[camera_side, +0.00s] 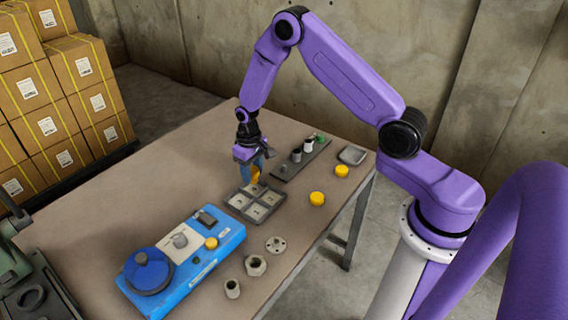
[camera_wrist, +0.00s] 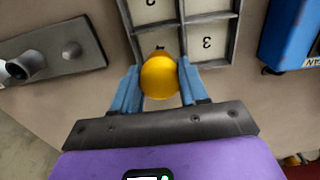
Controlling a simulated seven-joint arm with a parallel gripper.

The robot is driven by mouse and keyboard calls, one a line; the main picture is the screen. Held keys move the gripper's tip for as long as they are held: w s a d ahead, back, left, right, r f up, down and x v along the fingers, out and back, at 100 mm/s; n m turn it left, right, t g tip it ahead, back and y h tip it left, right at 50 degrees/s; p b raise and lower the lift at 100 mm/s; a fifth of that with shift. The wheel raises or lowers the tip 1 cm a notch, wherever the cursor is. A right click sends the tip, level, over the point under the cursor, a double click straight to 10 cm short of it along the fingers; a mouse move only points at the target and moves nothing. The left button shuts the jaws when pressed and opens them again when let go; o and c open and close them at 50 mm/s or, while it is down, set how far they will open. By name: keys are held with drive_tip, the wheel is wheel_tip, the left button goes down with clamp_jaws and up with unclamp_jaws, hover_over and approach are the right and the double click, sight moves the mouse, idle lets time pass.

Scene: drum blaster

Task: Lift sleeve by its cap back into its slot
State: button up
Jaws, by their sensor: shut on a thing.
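My gripper (camera_side: 257,163) points down over the back edge of a dark tray (camera_side: 243,215) with several pale, numbered slots. Its blue fingers (camera_wrist: 158,85) are shut on a yellow cap (camera_wrist: 160,77), which also shows below the fingers in the side view (camera_side: 256,175). Any sleeve body under the cap is hidden in the wrist view. In the wrist view the cap lies over the tray (camera_wrist: 208,17), covering part of a slot beside the one marked 3. I cannot tell whether the held piece touches the tray.
A dark rack (camera_side: 284,172) with pegs and small parts stands behind the tray, near a small grey dish (camera_side: 353,155). Loose yellow caps (camera_side: 317,198) lie to the right. A blue device (camera_side: 205,262) stands front left.

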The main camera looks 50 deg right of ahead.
sight(252, 169)
drive_tip(key=shift+f, duration=1.6)
drive_tip(key=o, duration=1.1)
drive_tip(key=shift+c, duration=1.1)
drive_tip(key=shift+o, duration=0.4)
drive_tip(key=shift+r, duration=3.5)
